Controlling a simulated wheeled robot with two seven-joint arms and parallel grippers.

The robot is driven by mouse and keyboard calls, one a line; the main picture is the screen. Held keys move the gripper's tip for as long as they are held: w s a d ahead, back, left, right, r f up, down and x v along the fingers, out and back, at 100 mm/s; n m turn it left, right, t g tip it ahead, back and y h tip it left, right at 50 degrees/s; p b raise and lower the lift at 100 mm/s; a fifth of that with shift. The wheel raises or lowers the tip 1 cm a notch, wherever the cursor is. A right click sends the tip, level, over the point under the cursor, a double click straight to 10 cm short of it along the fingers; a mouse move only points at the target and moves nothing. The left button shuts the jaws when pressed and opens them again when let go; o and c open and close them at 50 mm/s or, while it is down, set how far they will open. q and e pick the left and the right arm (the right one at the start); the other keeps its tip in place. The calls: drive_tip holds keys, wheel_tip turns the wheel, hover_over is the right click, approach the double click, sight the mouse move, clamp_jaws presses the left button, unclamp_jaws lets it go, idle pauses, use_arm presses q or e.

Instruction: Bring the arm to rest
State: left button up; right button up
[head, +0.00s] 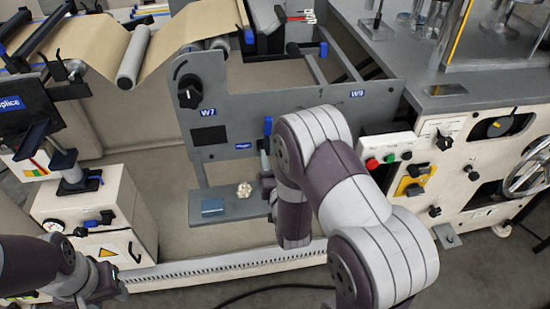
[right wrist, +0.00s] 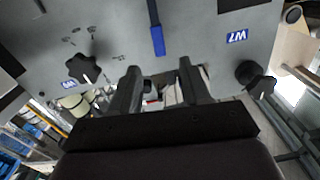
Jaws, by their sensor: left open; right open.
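My right arm (head: 355,205), grey and purple, reaches in from the lower right and bends in front of the grey machine panel (head: 235,110). My right gripper (right wrist: 160,75) is open in the right wrist view, with two dark fingers apart and nothing seen between them. It faces the panel, just short of a blue handle (right wrist: 158,40). In the head view it is mostly hidden by my arm. My left gripper (head: 103,287) is low at the left edge in the head view, partly cut off, with no object seen in it.
A small shelf (head: 225,211) below the panel holds a blue block (head: 212,206) and a pale knobbly piece (head: 243,190). A black knob (head: 190,91) sticks out of the panel. A control box (head: 390,155) stands right of my arm, a cream cabinet (head: 85,215) near my left gripper.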

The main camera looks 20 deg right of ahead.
wheel_tip(320, 180, down, 9)
drive_tip(key=s+a+g+y, duration=0.1)
drive_tip(key=s+g+y, duration=0.15)
drive_tip(key=g, duration=0.35)
drive_tip(key=s+a+r+n+g+y+p, duration=0.1)
drive_tip(key=s+a+n+g+p, duration=0.2)
drive_tip(key=s+g, duration=0.35)
drive_tip(key=s+r+g+p, duration=0.2)
drive_tip(key=s+r+p, duration=0.2)
drive_tip(key=r, duration=0.5)
drive_tip(key=s+a+r+g+p, duration=0.1)
drive_tip(key=s+r+p, duration=0.3)
drive_tip(key=r, duration=0.5)
drive_tip(key=shift+s+a+r+n+g+p, duration=0.3)
drive_tip(key=shift+s+n+g, duration=0.1)
drive_tip(key=shift+s, duration=0.35)
drive_tip(key=shift+y, duration=0.25)
